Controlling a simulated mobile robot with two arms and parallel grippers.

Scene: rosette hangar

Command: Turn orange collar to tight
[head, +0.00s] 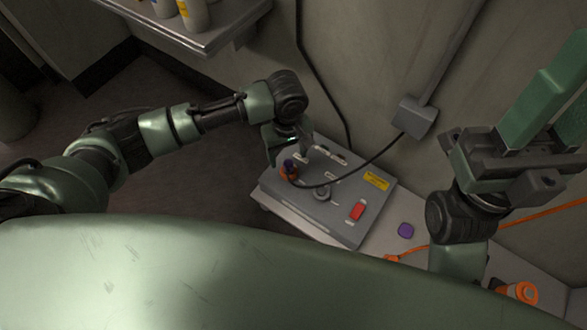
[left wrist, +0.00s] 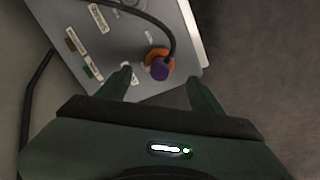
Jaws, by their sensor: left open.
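The orange collar (head: 284,173) sits at the left end of a grey panel box (head: 335,222), around the base of a purple plug (head: 288,164) with a black cable. In the left wrist view the orange collar (left wrist: 158,55) and the purple plug (left wrist: 160,70) show between the fingertips. My left gripper (head: 287,157) is open and empty above the collar, with a finger to each side; whether it touches is unclear. In the left wrist view my left gripper (left wrist: 160,78) shows both fingers apart. My right gripper (head: 555,95) is raised at the right, its fingertips partly out of frame.
The panel bears a red switch (head: 357,211), a round knob (head: 321,193) and a yellow label (head: 376,180). A purple piece (head: 405,230) and an orange cable (head: 410,250) lie on the bench. The black cable runs to a grey wall box (head: 414,117). A shelf (head: 215,35) holds bottles.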

